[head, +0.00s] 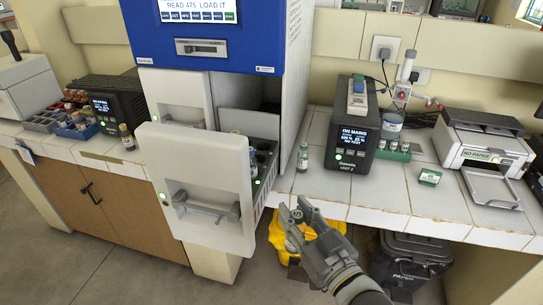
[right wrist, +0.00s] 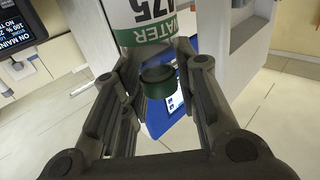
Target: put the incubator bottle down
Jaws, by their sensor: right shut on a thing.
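My right gripper (head: 298,215) is in front of the counter, right of the pulled-out drawer. It is shut on a bottle, whose top shows small between the fingers in the head view. In the right wrist view the bottle (right wrist: 150,22) is white with a green band reading "WATER" and a partly visible number ending in 75; its dark green cap (right wrist: 157,80) points toward my palm. The blue incubator (head: 250,40) shows "READ 475 LOAD IT". Its lower white drawer (head: 195,160) is open, with dark round slots and a bottle (head: 254,162) inside. My left gripper is not in view.
A small bottle (head: 302,157) stands on the tiled counter (head: 380,190) beside the incubator. Below are a yellow object (head: 278,235) and a black bin (head: 410,260).

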